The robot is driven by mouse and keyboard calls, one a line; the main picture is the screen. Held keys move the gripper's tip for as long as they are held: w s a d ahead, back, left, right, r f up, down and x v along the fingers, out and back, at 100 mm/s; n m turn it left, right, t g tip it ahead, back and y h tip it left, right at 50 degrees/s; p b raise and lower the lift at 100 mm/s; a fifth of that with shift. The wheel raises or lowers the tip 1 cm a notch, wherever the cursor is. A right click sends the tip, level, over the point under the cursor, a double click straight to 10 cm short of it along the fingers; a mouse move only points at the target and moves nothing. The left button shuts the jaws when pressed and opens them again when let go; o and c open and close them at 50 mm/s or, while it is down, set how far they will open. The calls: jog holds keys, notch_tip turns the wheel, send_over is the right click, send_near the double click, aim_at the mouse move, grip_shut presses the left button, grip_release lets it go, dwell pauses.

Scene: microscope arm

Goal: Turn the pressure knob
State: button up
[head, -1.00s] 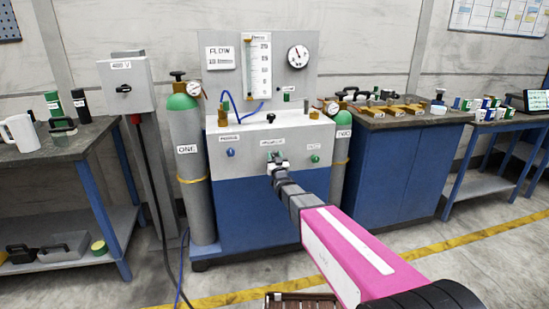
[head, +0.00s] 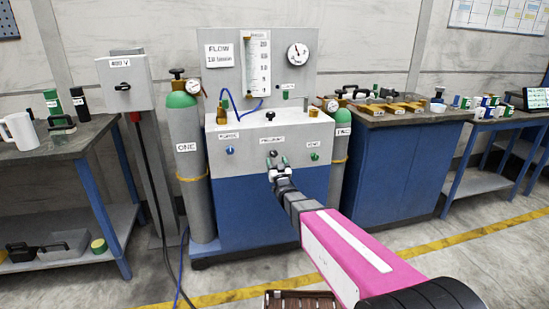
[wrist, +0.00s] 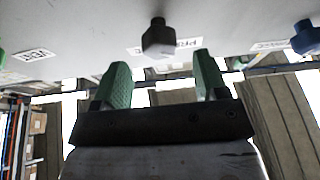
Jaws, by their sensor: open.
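The pressure knob (wrist: 158,40) is a dark, faceted knob on a short stem. My gripper (wrist: 160,72) is open and empty. Its two green fingertips lie to either side of the knob's line, and I see no finger touching it. In the head view my gripper (head: 278,163) is in front of the panel, just below the pressure label. The knob looks small and dark there, just above the fingertips.
A blue knob (head: 230,151) is left of my gripper and a green knob (head: 314,156) is right. Gas cylinders (head: 187,150) flank the cabinet. A flow tube (head: 257,66) and a round gauge (head: 298,54) are above. A workbench (head: 70,145) stands at left.

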jog(key=v, duration=0.6)
jog(key=shift+d, duration=0.1)
jog(key=s+d+f+m+g+h, duration=0.2)
jog(key=s+d+f+g+h, duration=0.3)
jog(key=d+f+g, duration=0.55)
jog(key=s+d+f+g, duration=0.1)
jog(key=s+d+g, duration=0.2)
jog(key=s, duration=0.3)
jog(key=s+d+f+g, duration=0.1)
jog(key=s+d+g, duration=0.2)
jog(key=s, duration=0.3)
jog(key=s+d+f+m+g+h, duration=0.1)
jog(key=s+d+g, duration=0.3)
jog(key=s, duration=0.3)
jog(key=shift+f+g, duration=0.2)
jog(key=shift+g, duration=0.35)
